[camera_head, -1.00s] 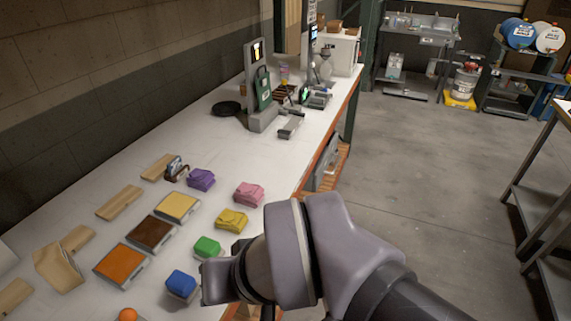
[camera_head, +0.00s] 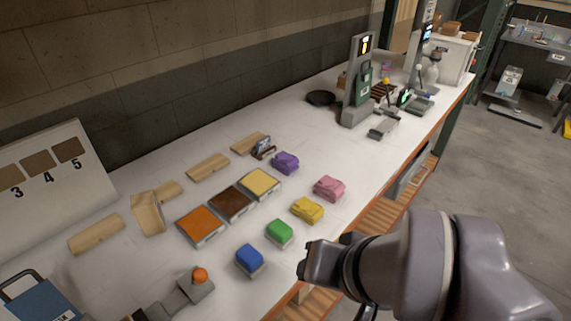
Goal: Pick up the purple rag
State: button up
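The purple rag (camera_head: 285,163) is a small folded cloth lying on the white workbench (camera_head: 225,129), behind the pink rag (camera_head: 329,188) and to the right of a small dark device. Nothing covers it. My arm comes in from the lower right, with its end (camera_head: 318,264) at the front edge of the bench, near the blue and green rags and well apart from the purple rag.
Yellow (camera_head: 307,210), green (camera_head: 280,233) and blue (camera_head: 249,260) rags lie in a row toward the front. Coloured sample panels (camera_head: 201,226) and wooden blocks (camera_head: 95,234) lie to the left. A grey-green machine (camera_head: 359,85) stands farther back. Bench space behind the purple rag is clear.

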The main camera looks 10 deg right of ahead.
aim_at(284, 163)
jog(key=u, duration=1.7)
jog(key=z, duration=1.7)
jog(key=i+l+u, duration=0.35)
jog(key=l, duration=0.2)
jog(key=i+l+u, duration=0.35)
jog(key=l, duration=0.3)
jog(key=i+l+u, duration=0.2)
jog(key=k+l, duration=0.1)
